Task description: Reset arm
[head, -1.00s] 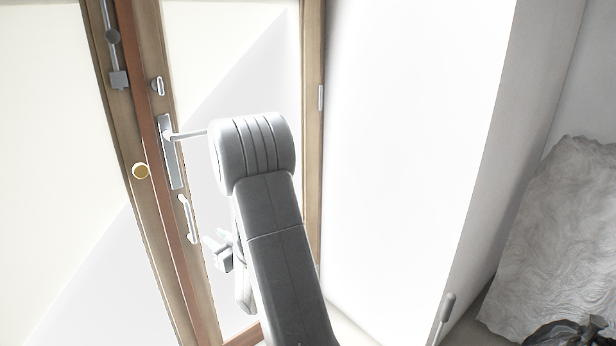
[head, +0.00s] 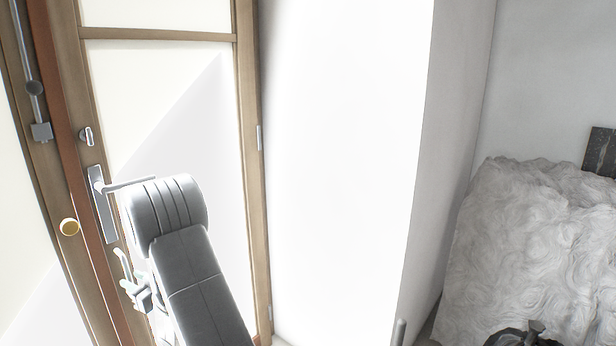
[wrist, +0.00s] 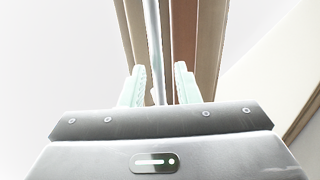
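My grey arm (head: 195,275) reaches up from the bottom of the head view, in front of a wood-framed glazed door. My gripper (head: 138,290) is partly hidden behind the arm in the head view, low beside the door's edge. In the wrist view, the two pale green fingers of my gripper (wrist: 160,78) stand apart. A thin pale upright bar shows between them, with brown frame strips behind; I cannot tell whether the bar touches a finger. No held object shows.
A white wall block (head: 345,150) stands right of the door. A crumpled whitish sheet-like mass (head: 530,240) lies at the right, with dark objects (head: 525,335) below.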

